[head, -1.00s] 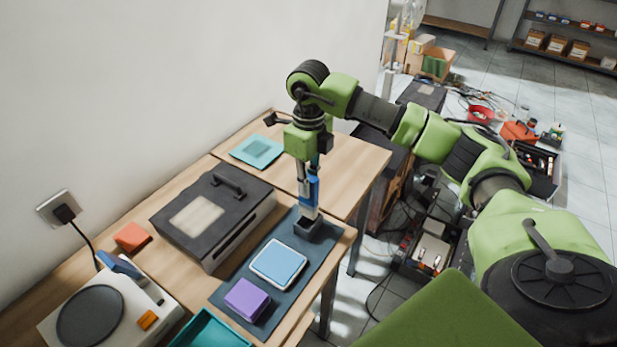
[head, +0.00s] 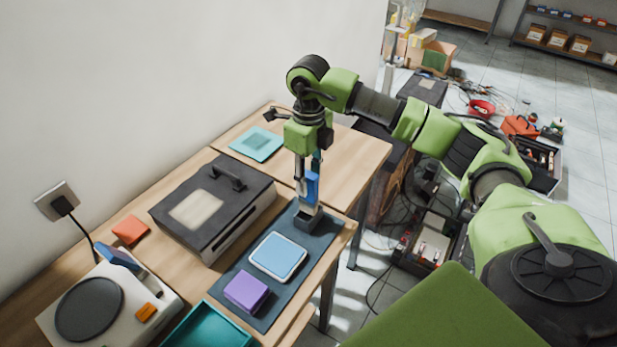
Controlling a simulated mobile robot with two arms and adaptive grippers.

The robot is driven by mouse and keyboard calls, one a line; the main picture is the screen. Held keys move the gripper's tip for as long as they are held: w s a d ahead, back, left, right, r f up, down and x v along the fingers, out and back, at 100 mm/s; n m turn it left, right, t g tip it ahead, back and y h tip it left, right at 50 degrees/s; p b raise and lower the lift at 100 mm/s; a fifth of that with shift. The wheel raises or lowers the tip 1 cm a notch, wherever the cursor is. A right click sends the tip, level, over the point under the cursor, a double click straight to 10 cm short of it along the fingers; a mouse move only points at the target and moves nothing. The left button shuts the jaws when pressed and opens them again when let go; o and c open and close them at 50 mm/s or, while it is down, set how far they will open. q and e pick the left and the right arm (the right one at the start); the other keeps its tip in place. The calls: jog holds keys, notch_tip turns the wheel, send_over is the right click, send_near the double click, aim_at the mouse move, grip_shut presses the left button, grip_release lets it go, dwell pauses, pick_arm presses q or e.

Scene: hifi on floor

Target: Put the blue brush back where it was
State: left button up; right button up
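The blue brush (head: 312,188) is upright at my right gripper (head: 306,180), above the far end of the dark mat (head: 325,228). The fingers of the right gripper point down and appear shut on it. Directly below the brush is a small dark square block (head: 308,219) on the mat. I cannot tell whether the brush's lower end is inside this block or just touching it. My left gripper is not in view.
On the mat lie a light blue pad (head: 278,256) and a purple block (head: 246,291). A black-lidded box (head: 213,209), a turntable (head: 90,308), an orange block (head: 131,230) and a teal tray (head: 208,328) crowd the left. A teal square (head: 257,144) lies behind.

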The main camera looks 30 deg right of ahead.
jog(key=shift+r, duration=0.1)
jog(key=shift+r+p, duration=0.25)
jog(key=shift+p, duration=0.05)
notch_tip(320, 180, up, 13)
jog(key=b, duration=0.2)
jog(key=shift+f, duration=0.2)
dwell(0.4)
